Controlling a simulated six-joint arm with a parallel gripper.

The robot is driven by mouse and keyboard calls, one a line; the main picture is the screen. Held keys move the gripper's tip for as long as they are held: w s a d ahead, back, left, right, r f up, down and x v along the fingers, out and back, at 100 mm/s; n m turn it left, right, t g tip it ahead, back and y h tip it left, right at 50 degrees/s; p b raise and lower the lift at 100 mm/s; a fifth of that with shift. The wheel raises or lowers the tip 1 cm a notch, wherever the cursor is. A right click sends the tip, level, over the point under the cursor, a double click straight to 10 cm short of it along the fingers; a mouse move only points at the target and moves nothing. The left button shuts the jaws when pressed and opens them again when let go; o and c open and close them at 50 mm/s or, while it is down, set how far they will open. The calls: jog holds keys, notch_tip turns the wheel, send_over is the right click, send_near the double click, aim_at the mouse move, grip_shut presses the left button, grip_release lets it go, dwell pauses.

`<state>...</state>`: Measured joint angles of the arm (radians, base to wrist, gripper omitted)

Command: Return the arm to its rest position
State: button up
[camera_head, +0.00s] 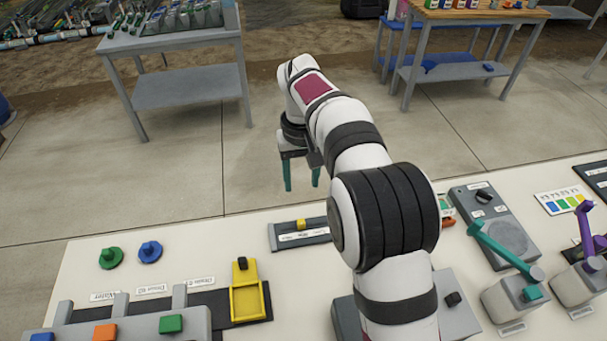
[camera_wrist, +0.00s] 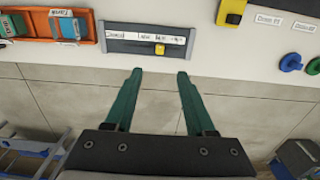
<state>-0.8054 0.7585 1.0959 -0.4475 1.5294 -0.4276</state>
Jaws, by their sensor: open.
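My gripper (camera_head: 302,176) hangs beyond the far edge of the white table, over the concrete floor. Its two teal fingers are apart with nothing between them. In the wrist view my gripper (camera_wrist: 157,85) also shows open and empty, pointing toward the table edge. My white and black arm (camera_head: 352,150) reaches from the bottom of the head view up and away over the table. It hides part of the table's middle.
The white table (camera_head: 210,232) carries a grey slider panel with a yellow knob (camera_head: 301,224), green (camera_head: 111,258) and blue (camera_head: 149,251) knobs, a yellow latch (camera_head: 247,290) and a teal lever (camera_head: 505,248). An orange tray (camera_wrist: 50,28) lies left of the slider panel in the wrist view.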

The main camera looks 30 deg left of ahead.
jog(key=shift+d, duration=0.1)
jog(key=s+d+r+m, duration=0.2)
jog(key=d+r+m, duration=0.1)
jog(key=d, duration=0.5)
jog(key=s+d+r+m+y, duration=0.1)
jog(key=s+d+r+m, duration=0.15)
jog(key=d, duration=0.55)
jog(key=s+d+r+m, duration=0.2)
jog(key=d+r+m, duration=0.1)
jog(key=d, duration=0.5)
jog(key=s+d+f+m, duration=0.2)
jog(key=s+d+m, duration=0.1)
jog(key=s, duration=0.5)
jog(key=s+d+f+m, duration=0.3)
jog(key=s+d, duration=0.3)
jog(key=s, duration=0.1)
jog(key=shift+s+y, duration=0.35)
jog(key=shift+y, duration=0.05)
jog(key=shift+c, duration=0.3)
